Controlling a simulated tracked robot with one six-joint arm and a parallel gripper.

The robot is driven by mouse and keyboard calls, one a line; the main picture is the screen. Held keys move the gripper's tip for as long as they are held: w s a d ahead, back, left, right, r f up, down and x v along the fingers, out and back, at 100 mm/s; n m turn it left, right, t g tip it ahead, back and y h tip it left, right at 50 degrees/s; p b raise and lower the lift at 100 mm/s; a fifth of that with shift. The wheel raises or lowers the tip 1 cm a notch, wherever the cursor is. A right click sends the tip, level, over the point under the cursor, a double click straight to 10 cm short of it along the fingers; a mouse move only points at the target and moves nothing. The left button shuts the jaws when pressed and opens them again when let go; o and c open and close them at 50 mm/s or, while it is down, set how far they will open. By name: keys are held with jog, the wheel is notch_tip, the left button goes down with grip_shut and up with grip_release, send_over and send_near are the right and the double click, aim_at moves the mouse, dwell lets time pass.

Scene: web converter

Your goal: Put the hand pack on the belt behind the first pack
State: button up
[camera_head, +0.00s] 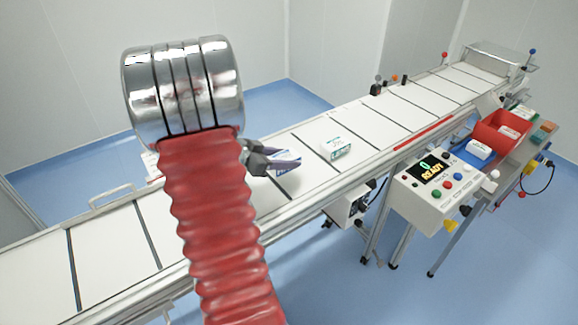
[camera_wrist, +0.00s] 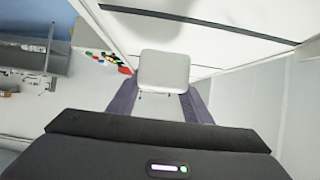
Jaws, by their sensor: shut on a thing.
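My gripper (camera_head: 268,160) is over the white belt (camera_head: 240,211), its dark fingers shut on a small white and blue pack (camera_head: 286,157). In the wrist view the held pack (camera_wrist: 164,70) shows as a plain pale face between the two fingers. Whether it touches the belt is hard to tell. Another white pack with green print, the first pack (camera_head: 336,148), lies on the belt farther right, apart from the held one. Dark cross lines divide the belt into sections.
A control box (camera_head: 436,188) with a lit READY display stands on the near side of the belt. A red bin (camera_head: 503,132) and a blue tray (camera_head: 466,157) holding a white pack are at right. Small sensors (camera_head: 376,88) stand along the far belt edge.

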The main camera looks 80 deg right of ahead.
jog(key=shift+f, duration=0.35)
jog(key=shift+f, duration=1.85)
jog(key=shift+f, duration=0.1)
jog(key=o, duration=1.2)
jog(key=shift+c, duration=0.2)
jog(key=v, duration=1.2)
